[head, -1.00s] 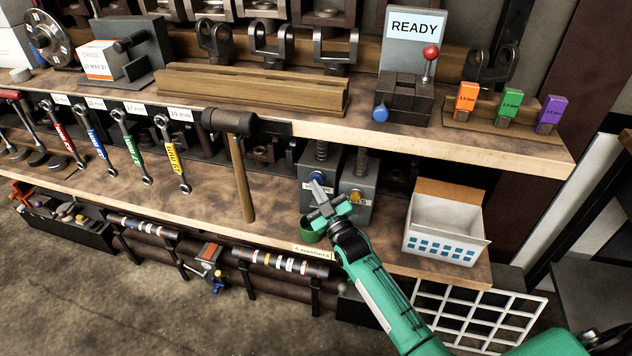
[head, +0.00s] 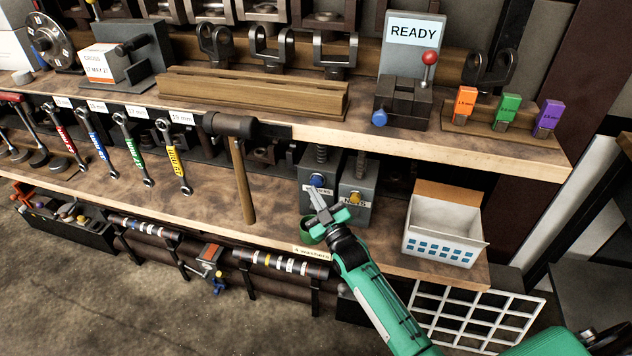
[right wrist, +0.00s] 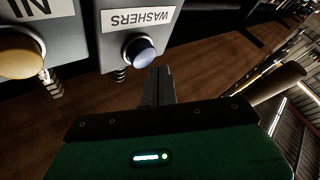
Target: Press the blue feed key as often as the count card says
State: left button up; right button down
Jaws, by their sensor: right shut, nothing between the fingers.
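The blue key (head: 317,180) is a round button on the front of a grey dispenser box. In the right wrist view the blue key (right wrist: 139,52) sits under a label reading WASHERS. My right gripper (head: 313,194) is shut and empty, its tips just in front of and below the key. In the right wrist view a gap shows between the fingertips (right wrist: 160,72) and the key. The count card (head: 311,252) on the lower shelf's front edge appears to read "4 washers". A green cup (head: 310,231) stands below the dispenser, partly hidden by my gripper. My left gripper is not in view.
A second grey dispenser with a yellow key (head: 355,198) stands close on the right. A hammer (head: 240,165) hangs to the left. A white basket (head: 440,230) stands to the right. The upper shelf edge (head: 430,150) overhangs the dispensers.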

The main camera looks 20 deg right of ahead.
pick_arm(q)
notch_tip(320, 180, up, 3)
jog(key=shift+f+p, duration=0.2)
jog(key=shift+p, duration=1.05)
pick_arm(e)
jog(key=s+a, duration=0.1)
jog(key=s, duration=0.1)
jog(key=s+a, duration=0.2)
jog(key=shift+s, duration=0.1)
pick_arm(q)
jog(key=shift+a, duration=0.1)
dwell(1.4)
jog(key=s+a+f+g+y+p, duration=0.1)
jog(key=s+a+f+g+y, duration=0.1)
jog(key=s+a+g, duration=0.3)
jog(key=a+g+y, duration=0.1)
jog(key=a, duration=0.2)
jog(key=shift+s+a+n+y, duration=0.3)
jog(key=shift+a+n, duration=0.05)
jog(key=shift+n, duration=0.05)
pick_arm(e)
jog(key=s+a, duration=0.2)
jog(key=s, duration=0.1)
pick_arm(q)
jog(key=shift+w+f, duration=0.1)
